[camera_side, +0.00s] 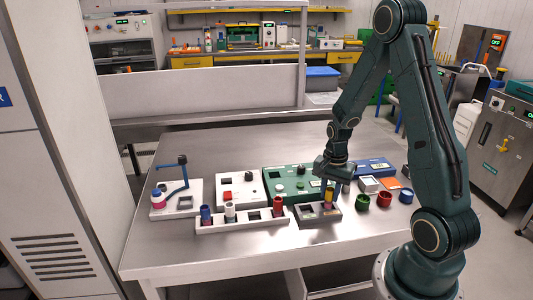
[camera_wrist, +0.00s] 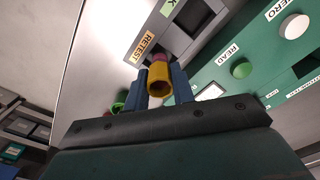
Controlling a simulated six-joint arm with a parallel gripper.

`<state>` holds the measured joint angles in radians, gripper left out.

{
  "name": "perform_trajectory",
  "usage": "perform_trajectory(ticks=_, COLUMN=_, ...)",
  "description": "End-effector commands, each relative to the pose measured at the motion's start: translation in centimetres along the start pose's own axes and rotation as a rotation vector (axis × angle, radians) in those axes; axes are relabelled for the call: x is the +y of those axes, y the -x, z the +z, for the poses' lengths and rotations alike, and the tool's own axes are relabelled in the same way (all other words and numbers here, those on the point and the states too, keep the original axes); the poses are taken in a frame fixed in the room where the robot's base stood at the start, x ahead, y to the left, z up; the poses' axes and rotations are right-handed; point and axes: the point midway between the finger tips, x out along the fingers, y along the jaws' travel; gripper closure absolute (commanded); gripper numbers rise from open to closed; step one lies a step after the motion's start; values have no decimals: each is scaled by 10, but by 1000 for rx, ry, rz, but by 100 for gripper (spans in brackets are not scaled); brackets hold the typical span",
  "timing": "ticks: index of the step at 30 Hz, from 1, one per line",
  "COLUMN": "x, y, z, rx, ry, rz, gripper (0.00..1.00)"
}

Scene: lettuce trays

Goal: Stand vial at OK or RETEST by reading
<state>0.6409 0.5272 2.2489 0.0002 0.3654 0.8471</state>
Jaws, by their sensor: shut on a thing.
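The vial (camera_side: 328,196), with a yellow top, is gripped between the blue fingers of my gripper (camera_side: 330,185). In the wrist view its yellow end (camera_wrist: 158,88) faces the camera, with a pink part beyond. My gripper (camera_wrist: 160,88) is shut on it. The grey two-slot block (camera_side: 308,216) is below. Its RETEST label (camera_wrist: 143,47) is next to the vial, and the other label is mostly cut off. The vial is upright at the block's right slot; I cannot tell whether it rests on the bottom. The green reader (camera_side: 275,173) has a READ button (camera_wrist: 242,70); its reading is not legible.
A long white rack (camera_side: 240,222) with blue, white and red vials stands at left. A white box (camera_side: 240,180) and a stand with a blue arm (camera_side: 184,182) are behind it. Green (camera_side: 362,202), red (camera_side: 384,199) and blue (camera_side: 406,195) cups stand at right. The front table is clear.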

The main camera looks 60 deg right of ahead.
Motion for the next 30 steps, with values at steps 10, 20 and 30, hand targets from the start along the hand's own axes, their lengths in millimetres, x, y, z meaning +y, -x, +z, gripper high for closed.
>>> perform_trajectory(ticks=10, x=0, y=-6, z=0, rx=0, ry=0, rz=0, gripper=100)
perform_trajectory(ticks=20, x=0, y=-11, z=0, rx=-1, ry=0, rz=1, gripper=100)
perform_trajectory(ticks=30, x=0, y=-12, z=0, rx=0, ry=0, rz=0, gripper=69)
